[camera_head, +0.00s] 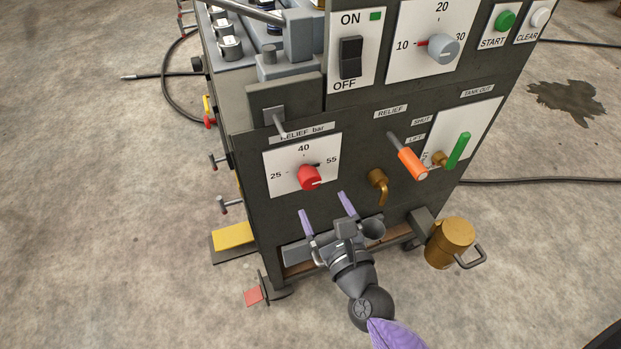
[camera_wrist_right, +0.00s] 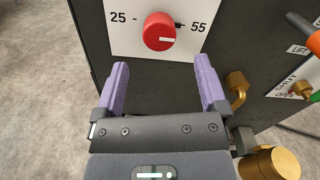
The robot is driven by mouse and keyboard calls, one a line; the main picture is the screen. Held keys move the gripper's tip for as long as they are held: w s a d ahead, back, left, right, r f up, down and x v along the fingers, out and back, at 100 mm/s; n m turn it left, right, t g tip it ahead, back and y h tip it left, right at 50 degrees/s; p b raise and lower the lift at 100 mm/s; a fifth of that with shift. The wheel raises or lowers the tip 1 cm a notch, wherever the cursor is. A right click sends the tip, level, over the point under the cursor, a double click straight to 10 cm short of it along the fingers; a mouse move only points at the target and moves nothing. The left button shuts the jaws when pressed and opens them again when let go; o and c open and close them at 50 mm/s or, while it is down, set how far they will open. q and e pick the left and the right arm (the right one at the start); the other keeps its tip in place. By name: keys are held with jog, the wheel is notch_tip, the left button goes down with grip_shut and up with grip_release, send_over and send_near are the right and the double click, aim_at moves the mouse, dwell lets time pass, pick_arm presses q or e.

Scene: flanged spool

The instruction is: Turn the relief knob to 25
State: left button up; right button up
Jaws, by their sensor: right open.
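The red relief knob (camera_head: 310,177) sits on a white dial plate (camera_head: 282,184) marked 25, 40 and 55, labelled RELIEF bar. In the right wrist view the knob (camera_wrist_right: 159,31) has a white mark pointing right, to the side of the 55. My right gripper (camera_head: 323,204) is open and empty, just below the knob, with its two purple fingers pointing up toward the dial. In the right wrist view the knob lies ahead of the gap between the fingertips (camera_wrist_right: 161,63), apart from both. My left gripper is not in view.
A brass spout (camera_head: 378,185) and an orange-handled lever (camera_head: 410,162) are right of the dial. A green lever (camera_head: 458,151) and a brass can (camera_head: 449,243) are farther right. A grey bracket box (camera_head: 286,105) juts out above the dial.

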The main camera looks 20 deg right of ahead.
aim_at(312, 184)
jog(key=w+b, duration=0.1)
jog(key=w, duration=0.5)
jog(key=shift+w+a, duration=0.15)
jog(key=shift+w, duration=0.25)
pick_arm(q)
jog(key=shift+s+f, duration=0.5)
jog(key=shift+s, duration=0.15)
pick_arm(e)
jog(key=shift+w, duration=0.3)
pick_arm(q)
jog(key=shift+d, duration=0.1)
pick_arm(e)
jog(key=c, duration=0.7)
grip_shut()
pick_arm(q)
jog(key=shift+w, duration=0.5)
